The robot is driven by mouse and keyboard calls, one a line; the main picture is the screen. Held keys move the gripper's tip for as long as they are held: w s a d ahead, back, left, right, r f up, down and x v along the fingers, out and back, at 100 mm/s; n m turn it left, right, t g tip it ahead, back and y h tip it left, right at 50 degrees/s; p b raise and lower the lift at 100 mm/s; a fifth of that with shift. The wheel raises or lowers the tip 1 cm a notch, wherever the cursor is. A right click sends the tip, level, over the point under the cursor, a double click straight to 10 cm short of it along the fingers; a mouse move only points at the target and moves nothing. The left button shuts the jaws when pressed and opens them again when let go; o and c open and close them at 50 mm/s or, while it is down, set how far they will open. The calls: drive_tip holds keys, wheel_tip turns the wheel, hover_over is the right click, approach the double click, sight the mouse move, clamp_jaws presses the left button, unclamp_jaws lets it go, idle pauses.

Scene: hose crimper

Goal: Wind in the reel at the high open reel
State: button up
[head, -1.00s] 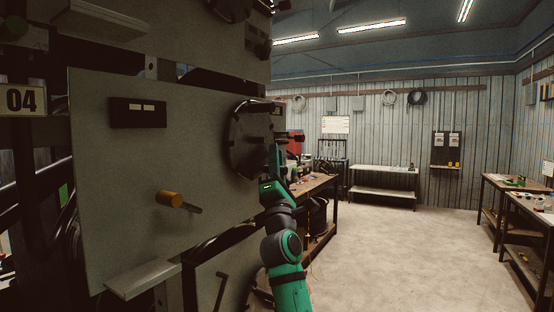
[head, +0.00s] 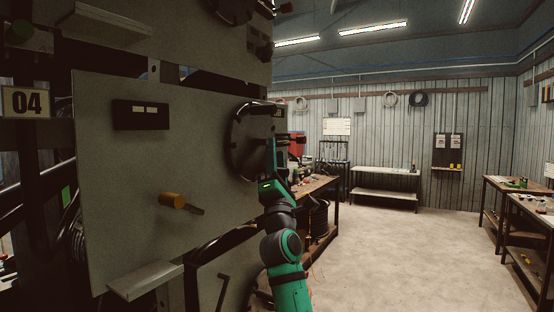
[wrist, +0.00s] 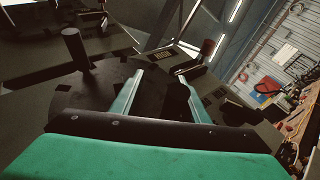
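A dark round wheel or reel (head: 240,142) is mounted on the right part of a grey upright panel (head: 120,215). Its dark disc also shows in the wrist view (wrist: 85,88), with a dark upright knob (wrist: 76,50) standing on it. A crank with an orange-brown grip (head: 172,200) sticks out lower on the panel. My gripper (wrist: 162,76) is at the wheel's right edge in the head view, its fingers hidden or dark there.
A black box with two pale labels (head: 140,115) is on the panel. Workbenches (head: 385,188) stand further back. The concrete floor (head: 400,255) at right is clear.

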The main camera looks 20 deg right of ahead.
idle(0.4)
drive_tip(key=shift+r, duration=0.1)
drive_tip(key=s+f, duration=0.6)
drive_tip(key=f, duration=0.5)
drive_tip(key=shift+d, duration=0.15)
idle(1.0)
drive_tip(key=shift+f, duration=0.1)
idle(0.3)
drive_tip(key=v, duration=1)
drive_tip(key=shift+s+f, duration=0.25)
drive_tip(key=shift+f, duration=0.05)
